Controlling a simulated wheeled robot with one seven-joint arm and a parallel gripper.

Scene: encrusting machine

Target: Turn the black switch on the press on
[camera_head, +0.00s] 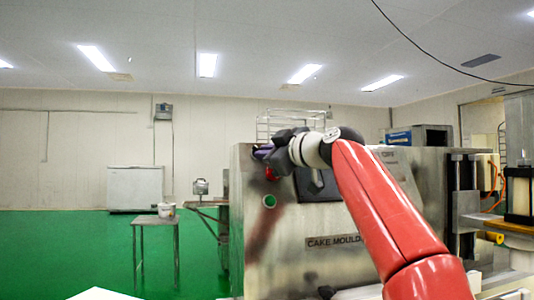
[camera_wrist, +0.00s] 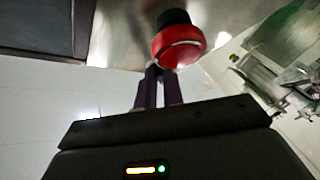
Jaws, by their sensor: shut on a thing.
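The press (camera_head: 330,222) is a grey metal machine with a "CAKE MOULD" label in the head view. My gripper (camera_head: 262,152) is at the upper left of its front panel, above a red button (camera_head: 270,174). In the wrist view, my gripper's two dark purple fingers (camera_wrist: 160,80) stand close together with a narrow gap. The red button on its black base (camera_wrist: 178,42) covers their tips. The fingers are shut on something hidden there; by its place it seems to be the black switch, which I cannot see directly.
A green button (camera_head: 270,201) is below the red one, and a dark screen (camera_head: 316,186) is to the right, partly behind my arm. A small table (camera_head: 157,221) with a white pot (camera_head: 166,210) stands left. The green floor around it is open.

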